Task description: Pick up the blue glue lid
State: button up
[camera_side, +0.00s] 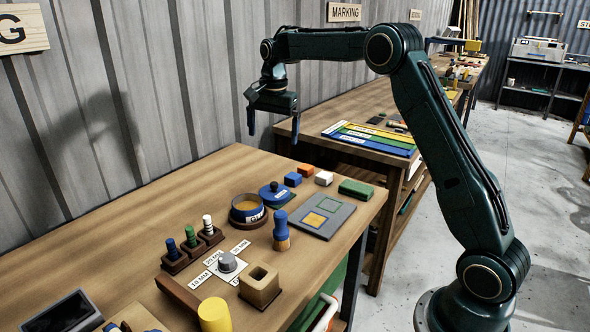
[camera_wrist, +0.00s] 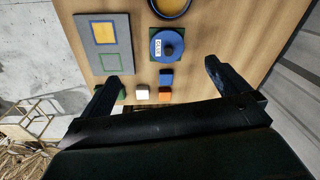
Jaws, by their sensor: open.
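The blue glue lid (camera_side: 274,192) is a round blue disc with a dark knob and a white label, lying on a small green square on the wooden bench. In the wrist view the lid (camera_wrist: 167,46) lies ahead of the fingers, between their lines of reach. My gripper (camera_side: 272,128) is in the air above the far end of the bench, well above the lid and apart from it. Its two fingers are spread wide and empty, as the wrist view of my gripper (camera_wrist: 160,75) shows.
The open glue pot (camera_side: 248,209) stands beside the lid, and a grey plate (camera_side: 313,217) with two squares lies on the other side. Blue, orange, white and green blocks (camera_side: 323,178) line the bench edge. A blue-topped stamp (camera_side: 281,230) stands upright near the lid.

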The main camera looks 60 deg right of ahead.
aim_at(274, 183)
jog(key=w+d+f+m+g, duration=0.1)
jog(key=w+d+f+m, duration=0.2)
jog(key=f, duration=0.4)
jog(key=shift+w+d, duration=0.45)
jog(key=shift+d, duration=0.3)
jog(key=shift+f, duration=0.2)
jog(key=shift+f, duration=4.2)
jog(key=shift+f, duration=2.6)
jog(key=c, duration=0.7)
jog(key=shift+r, duration=0.15)
